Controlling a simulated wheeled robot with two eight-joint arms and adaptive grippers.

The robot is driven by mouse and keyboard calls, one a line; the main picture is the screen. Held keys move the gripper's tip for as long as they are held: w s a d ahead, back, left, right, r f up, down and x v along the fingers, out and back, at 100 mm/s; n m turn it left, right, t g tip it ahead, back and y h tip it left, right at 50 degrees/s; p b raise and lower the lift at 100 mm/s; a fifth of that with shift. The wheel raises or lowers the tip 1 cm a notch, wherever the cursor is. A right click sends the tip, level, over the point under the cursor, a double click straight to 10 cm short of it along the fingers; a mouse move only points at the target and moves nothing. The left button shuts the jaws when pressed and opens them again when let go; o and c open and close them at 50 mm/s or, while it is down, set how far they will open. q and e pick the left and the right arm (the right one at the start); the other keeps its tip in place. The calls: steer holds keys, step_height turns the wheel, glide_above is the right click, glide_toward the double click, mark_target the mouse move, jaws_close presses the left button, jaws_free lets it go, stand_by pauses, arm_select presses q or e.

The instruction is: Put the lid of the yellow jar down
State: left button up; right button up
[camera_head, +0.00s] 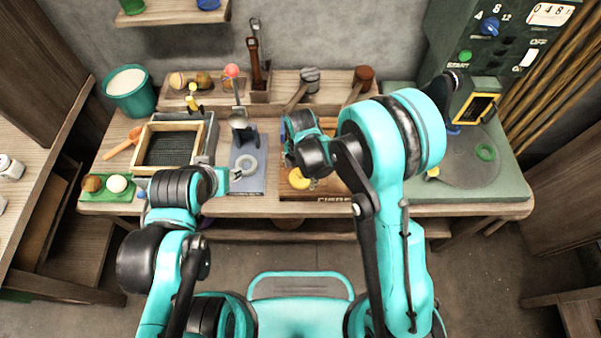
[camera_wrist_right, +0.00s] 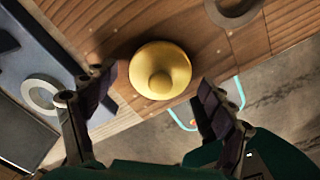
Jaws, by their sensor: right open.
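The yellow lid (camera_wrist_right: 160,70), round with a knob on top, shows at the front edge of a wooden board in the right wrist view. In the head view it is partly hidden behind my right gripper (camera_head: 293,160). I cannot tell whether it lies flat on the board or on something beneath it. No separate jar body is plain to see. My right gripper (camera_wrist_right: 155,88) is open, with one finger on each side of the lid and no clear contact. My left gripper (camera_head: 236,174) is near the blue mat; its fingers are too small to judge.
A grey ring (camera_head: 246,163) lies on the blue mat (camera_head: 250,184). A framed tray (camera_head: 168,144) and a green dish (camera_head: 110,194) stand to the left. My right arm covers much of the wooden board (camera_head: 333,187).

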steer(key=s+d+r+m+t+p, duration=0.1)
steer(key=d+r+m+p, duration=0.15)
steer(key=r, duration=0.65)
steer(key=s+d+r+m+t+p, duration=0.1)
steer(key=d+r+m, duration=0.25)
steer(key=r, duration=0.65)
steer(key=s+d+r+m+t, duration=0.5)
steer(key=s+d+m, duration=0.5)
steer(key=m, duration=1.1)
step_height(320, 180, up, 2)
steer(key=shift+d, duration=0.9)
steer(key=shift+f, duration=0.1)
